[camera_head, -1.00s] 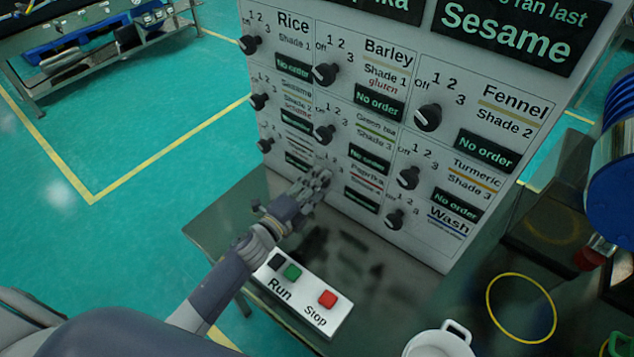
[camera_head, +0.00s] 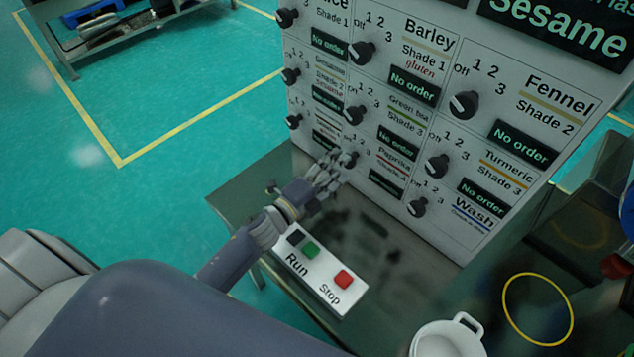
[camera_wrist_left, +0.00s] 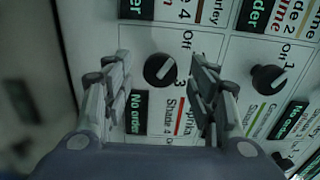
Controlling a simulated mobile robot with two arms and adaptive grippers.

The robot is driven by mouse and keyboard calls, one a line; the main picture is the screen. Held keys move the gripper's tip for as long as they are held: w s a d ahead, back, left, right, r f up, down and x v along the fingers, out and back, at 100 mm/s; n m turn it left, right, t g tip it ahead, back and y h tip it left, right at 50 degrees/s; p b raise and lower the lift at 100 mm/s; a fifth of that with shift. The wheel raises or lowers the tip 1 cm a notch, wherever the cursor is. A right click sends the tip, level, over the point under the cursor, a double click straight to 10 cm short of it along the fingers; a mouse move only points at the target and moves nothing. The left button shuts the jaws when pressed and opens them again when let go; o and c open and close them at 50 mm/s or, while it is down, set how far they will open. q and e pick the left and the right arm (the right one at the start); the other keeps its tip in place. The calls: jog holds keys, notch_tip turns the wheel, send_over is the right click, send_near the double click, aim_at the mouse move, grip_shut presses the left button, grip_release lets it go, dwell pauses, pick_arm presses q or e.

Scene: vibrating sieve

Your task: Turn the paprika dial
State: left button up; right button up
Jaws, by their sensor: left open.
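The paprika dial is a round black knob (camera_wrist_left: 160,70) with a pale pointer line, on the white panel beside the Paprika label (camera_wrist_left: 185,118). In the wrist view the pointer slants to the upper right, toward the Off mark. My left gripper (camera_wrist_left: 158,82) is open, with one finger on each side of the dial. I cannot tell whether the fingers touch it. In the head view my left gripper (camera_head: 338,168) reaches the panel's lower part, left of the Paprika label (camera_head: 396,160), and mostly hides the dial. My right gripper is not in view.
Other black dials, such as the Wash dial (camera_head: 417,207) and the Turmeric dial (camera_head: 437,166), sit nearby. A Run/Stop box (camera_head: 322,275) lies on the dark table below my left arm. A white pot (camera_head: 447,338) stands at the bottom right, near a yellow ring (camera_head: 538,308).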

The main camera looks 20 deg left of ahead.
pick_arm(q)
jog(key=v, duration=0.9)
jog(key=shift+s, duration=0.25)
